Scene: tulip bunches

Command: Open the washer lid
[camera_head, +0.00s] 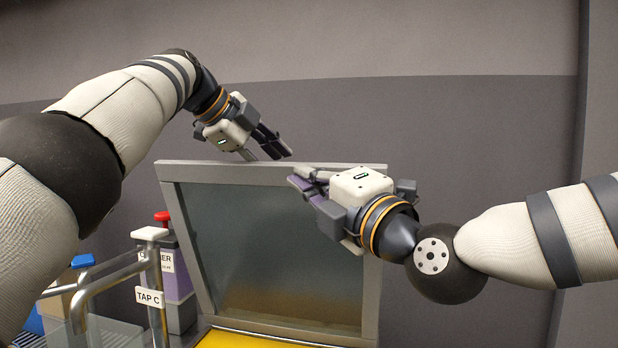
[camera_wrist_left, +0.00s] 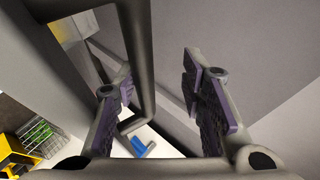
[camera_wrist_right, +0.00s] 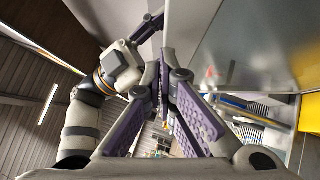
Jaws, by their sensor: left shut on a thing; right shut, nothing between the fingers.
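The washer lid (camera_head: 275,245) stands raised and nearly upright, a grey frame around a dull panel, with its inner face toward my head camera. My left gripper (camera_head: 270,150) is at its top edge, left of centre. In the left wrist view a dark bar like a handle (camera_wrist_left: 145,75) runs between the fingers, and the gripper is shut on the lid there; the exact contact is hard to see. My right gripper (camera_head: 305,185) is shut and empty, in front of the lid's upper right part. The lid panel (camera_wrist_right: 250,45) fills the upper right of the right wrist view.
A yellow surface (camera_head: 240,341) lies below the lid. To the left are a metal tap with a TAP C sign (camera_head: 150,297) and a purple-labelled container with a red top (camera_head: 176,275). A plain grey wall (camera_head: 450,125) stands behind.

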